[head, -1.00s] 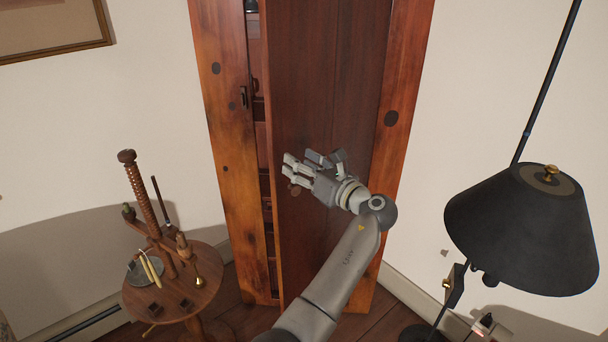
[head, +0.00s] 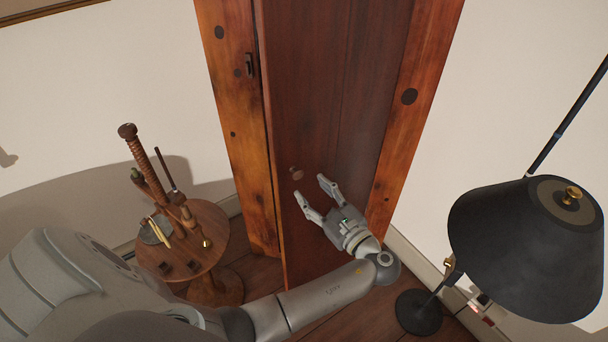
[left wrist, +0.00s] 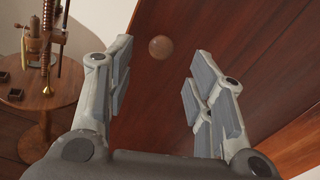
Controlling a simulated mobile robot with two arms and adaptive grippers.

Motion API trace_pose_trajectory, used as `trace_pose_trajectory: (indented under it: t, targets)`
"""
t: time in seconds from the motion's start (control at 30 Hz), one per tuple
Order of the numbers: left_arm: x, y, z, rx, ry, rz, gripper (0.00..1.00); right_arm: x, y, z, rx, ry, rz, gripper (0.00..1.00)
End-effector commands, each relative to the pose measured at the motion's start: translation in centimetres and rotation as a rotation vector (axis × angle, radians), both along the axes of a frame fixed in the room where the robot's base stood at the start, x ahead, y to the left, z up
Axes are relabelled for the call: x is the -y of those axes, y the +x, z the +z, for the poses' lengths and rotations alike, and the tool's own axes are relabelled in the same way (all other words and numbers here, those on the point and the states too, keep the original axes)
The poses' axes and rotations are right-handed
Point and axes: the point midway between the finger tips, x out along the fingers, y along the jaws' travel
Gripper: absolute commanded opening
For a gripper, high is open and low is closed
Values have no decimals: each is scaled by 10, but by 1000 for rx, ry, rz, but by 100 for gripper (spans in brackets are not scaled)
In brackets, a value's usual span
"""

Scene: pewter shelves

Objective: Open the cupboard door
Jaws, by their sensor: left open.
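The cupboard door (head: 335,95) is a tall dark red-brown wooden panel, slightly ajar at its left edge. Its small round wooden knob (head: 296,173) sits low, near that left edge. My left gripper (head: 312,199) is open and empty, just below and to the right of the knob, its fingers pointing up and left. In the left wrist view the knob (left wrist: 161,47) shows beyond the fingertips, between the two fingers and apart from them. The cupboard frame (head: 235,130) is lighter orange wood with a dark latch (head: 249,65). My right gripper is not in view.
A round wooden side table (head: 215,235) with a wooden screw stand and small items is left of the cupboard. A black lamp (head: 520,245) stands at the right. Bare floor lies in front of the cupboard.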

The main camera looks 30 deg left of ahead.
Motion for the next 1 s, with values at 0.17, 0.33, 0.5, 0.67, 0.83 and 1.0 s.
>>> trace_pose_trajectory:
  t: [0.17, 0.33, 0.5, 0.67, 0.83, 1.0]
  targets:
    - [-30, 12, 3, 0, 3, 2, 49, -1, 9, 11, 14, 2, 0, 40]
    - [-46, 19, 1, -1, 1, 0, 49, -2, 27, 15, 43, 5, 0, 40]
    - [-50, 21, 0, 0, -1, 0, 49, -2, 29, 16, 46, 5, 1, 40]
    - [-50, 21, 0, 0, 0, 0, 49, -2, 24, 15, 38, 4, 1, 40]
    - [-50, 21, 0, 0, 0, 0, 31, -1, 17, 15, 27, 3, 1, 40]
    - [-50, 21, 0, 0, 0, 0, 9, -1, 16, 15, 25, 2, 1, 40]
